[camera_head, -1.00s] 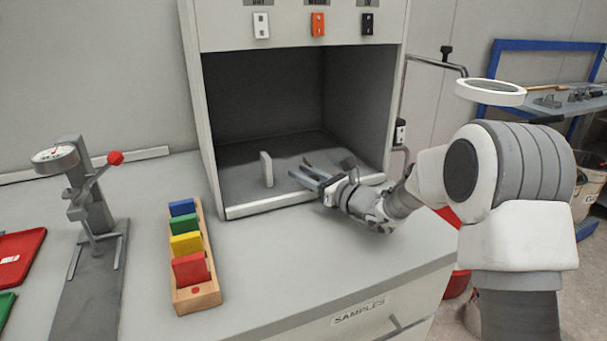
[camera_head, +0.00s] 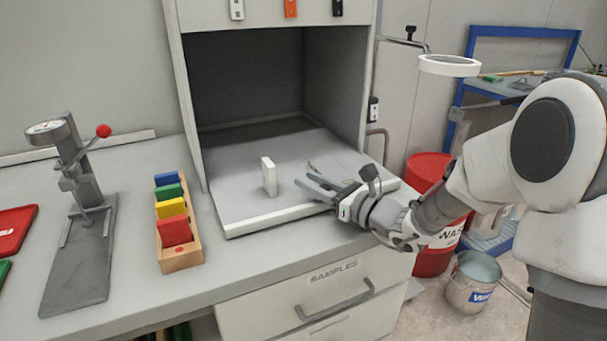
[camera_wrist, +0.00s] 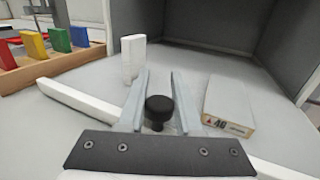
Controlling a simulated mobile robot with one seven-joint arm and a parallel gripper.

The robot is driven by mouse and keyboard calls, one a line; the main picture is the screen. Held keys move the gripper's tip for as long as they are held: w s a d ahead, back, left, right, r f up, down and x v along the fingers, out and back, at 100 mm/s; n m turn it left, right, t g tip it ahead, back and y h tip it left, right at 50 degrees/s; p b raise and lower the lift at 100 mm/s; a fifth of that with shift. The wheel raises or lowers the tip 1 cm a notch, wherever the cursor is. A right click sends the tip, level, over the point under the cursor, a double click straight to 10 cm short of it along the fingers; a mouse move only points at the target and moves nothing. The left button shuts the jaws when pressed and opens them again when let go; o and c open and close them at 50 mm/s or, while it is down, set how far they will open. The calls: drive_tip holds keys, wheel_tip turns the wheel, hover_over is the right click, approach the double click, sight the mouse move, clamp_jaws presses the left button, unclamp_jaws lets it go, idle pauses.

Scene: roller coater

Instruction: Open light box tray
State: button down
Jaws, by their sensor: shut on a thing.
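The light box (camera_head: 187,110) is an upright cabinet with a dark open chamber. Its pale grey tray (camera_head: 235,200) juts out of the opening toward me over the worktop, its raised white front lip (camera_head: 275,217) in front. My gripper (camera_head: 307,181) reaches over the tray's right front from the right. In the wrist view a round black knob (camera_wrist: 158,106) sits between the two fingers of my gripper (camera_wrist: 160,75), which are closed on it. A white block (camera_head: 269,177) stands upright on the tray, left of my gripper, apart from it.
A wooden rack (camera_head: 183,257) of coloured panels stands left of the tray. A dial instrument (camera_head: 80,180) is farther left. Drawers (camera_head: 320,290) are below. A red bin (camera_head: 430,180) stands right.

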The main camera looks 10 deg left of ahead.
drive_tip(key=shift+s+d, duration=0.85)
drive_tip(key=shift+s, duration=0.25)
drive_tip(key=shift+s+d, duration=0.8)
drive_tip(key=shift+s, duration=0.25)
drive_tip(key=c, duration=0.6)
unclamp_jaws()
drive_tip(key=p+v, duration=0.2)
drive_tip(key=v, duration=1.5)
drive_tip(key=shift+d+p, duration=0.25)
drive_tip(key=shift+p, duration=0.1)
drive_tip(key=shift+s, duration=0.1)
